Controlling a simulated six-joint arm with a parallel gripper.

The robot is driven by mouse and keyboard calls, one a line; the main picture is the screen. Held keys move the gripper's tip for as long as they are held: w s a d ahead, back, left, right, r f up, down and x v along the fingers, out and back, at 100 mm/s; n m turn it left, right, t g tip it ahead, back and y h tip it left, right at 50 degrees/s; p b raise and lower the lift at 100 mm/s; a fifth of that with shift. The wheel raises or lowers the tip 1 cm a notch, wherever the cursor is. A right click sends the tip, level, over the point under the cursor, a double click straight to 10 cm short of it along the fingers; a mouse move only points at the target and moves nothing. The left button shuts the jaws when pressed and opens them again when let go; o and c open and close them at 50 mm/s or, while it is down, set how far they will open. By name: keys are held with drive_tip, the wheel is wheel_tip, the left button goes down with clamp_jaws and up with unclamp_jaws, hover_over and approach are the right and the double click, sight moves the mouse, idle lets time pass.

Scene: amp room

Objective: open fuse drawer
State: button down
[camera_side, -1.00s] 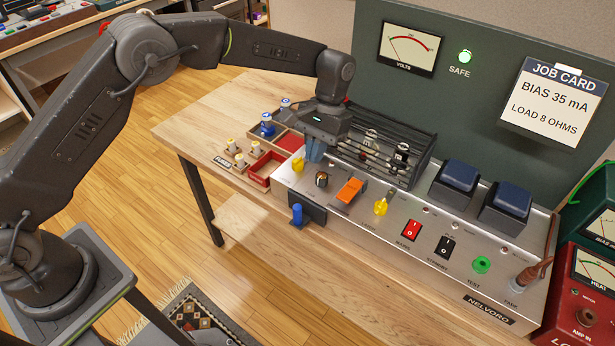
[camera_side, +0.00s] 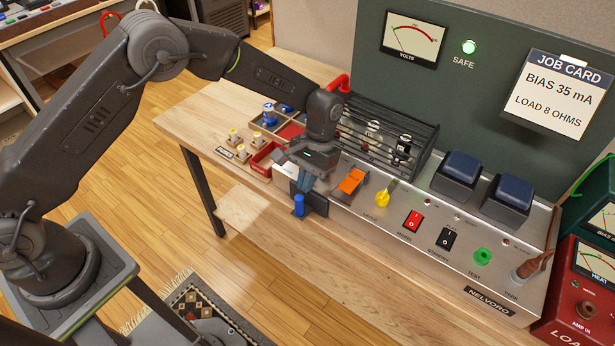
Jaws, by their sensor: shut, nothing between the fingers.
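The fuse drawer is a dark front panel (camera_side: 317,201) with a round blue knob (camera_side: 299,206), low on the front of the silver amplifier chassis (camera_side: 450,262). The drawer front sits close against the chassis; I see no clear gap. My gripper (camera_side: 304,187) points down with its blue-grey fingers shut and empty, just above the knob and the drawer's top edge. I cannot tell whether the fingertips touch the drawer. My gripper and wrist hide the chassis's left end and part of the drawer's upper edge.
An orange lever (camera_side: 351,181), a yellow knob (camera_side: 383,198), a red switch (camera_side: 413,221) and a black switch (camera_side: 445,245) stand on the chassis top. Behind are tubes in a black cage (camera_side: 430,135). Space before the chassis is free.

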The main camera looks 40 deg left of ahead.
drive_tip(key=s, duration=0.8)
drive_tip(key=shift+s, duration=0.4)
drive_tip(key=v, duration=0.9)
drive_tip(key=c, duration=1.8)
unclamp_jaws()
drive_tip(key=shift+w+r, duration=0.15)
drive_tip(key=shift+r, duration=0.2)
drive_tip(key=shift+o, duration=0.7)
drive_tip(key=shift+r, duration=0.2)
drive_tip(key=o, duration=0.4)
drive_tip(key=s+n+t, duration=0.1)
drive_tip(key=s+t, duration=0.1)
drive_tip(key=s+n+t, duration=0.2)
drive_tip(key=s, duration=0.1)
drive_tip(key=shift+d+f+n, duration=0.1)
drive_tip(key=shift+d+n, duration=0.05)
drive_tip(key=shift+n, duration=0.15)
wheel_tip(320, 180, down, 14)
